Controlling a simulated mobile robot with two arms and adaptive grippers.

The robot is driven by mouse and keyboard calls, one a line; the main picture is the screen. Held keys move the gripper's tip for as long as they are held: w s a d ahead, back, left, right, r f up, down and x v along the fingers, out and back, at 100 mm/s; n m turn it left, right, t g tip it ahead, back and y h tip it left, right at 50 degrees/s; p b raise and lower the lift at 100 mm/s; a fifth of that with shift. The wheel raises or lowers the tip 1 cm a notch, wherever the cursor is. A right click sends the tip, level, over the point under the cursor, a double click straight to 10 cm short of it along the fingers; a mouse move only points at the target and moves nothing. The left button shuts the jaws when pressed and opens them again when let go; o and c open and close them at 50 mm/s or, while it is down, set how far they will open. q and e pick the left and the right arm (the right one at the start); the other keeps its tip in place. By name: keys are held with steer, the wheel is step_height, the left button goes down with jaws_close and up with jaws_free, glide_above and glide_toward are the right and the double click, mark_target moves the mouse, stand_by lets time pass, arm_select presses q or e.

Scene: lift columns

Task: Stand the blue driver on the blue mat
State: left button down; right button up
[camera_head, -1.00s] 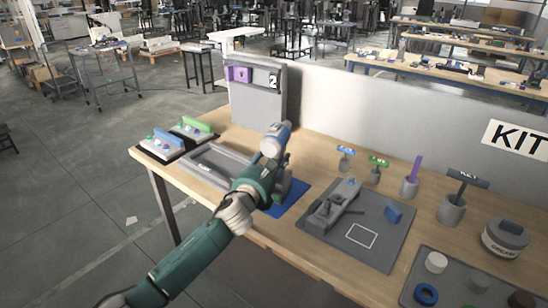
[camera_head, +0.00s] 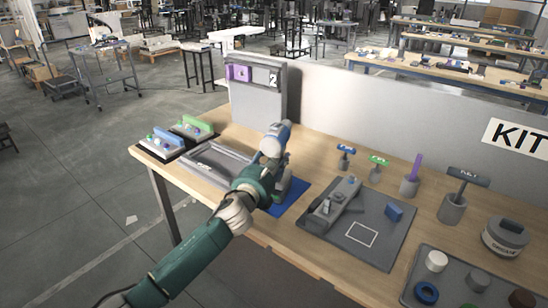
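The blue mat (camera_head: 291,202) lies on the bench, partly covered by my arm. A blue and grey body (camera_head: 277,136), which looks like the blue driver, rises at the end of my teal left arm, above the mat's far side. My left gripper (camera_head: 283,180) is over the mat, mostly hidden behind my wrist. Its fingertips do not show clearly, so I cannot tell whether it grips the driver. I also cannot tell whether the driver's base touches the mat. My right gripper is not in view.
A grey tray (camera_head: 202,163) is left of the mat. A grey mat (camera_head: 370,246) with a fixture (camera_head: 335,203) and a blue block (camera_head: 394,212) lies to the right. Small T-shaped tools (camera_head: 346,150) stand behind. A grey partition (camera_head: 400,110) borders the bench's back.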

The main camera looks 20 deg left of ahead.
arm_select(q)
steer(key=c, duration=0.9)
jaws_free()
steer(key=shift+r, duration=0.1)
steer(key=shift+s+f, duration=0.1)
steer(key=shift+f, duration=0.3)
steer(key=s, duration=1.2)
steer(key=shift+a+r, duration=0.25)
steer(key=shift+a, duration=0.05)
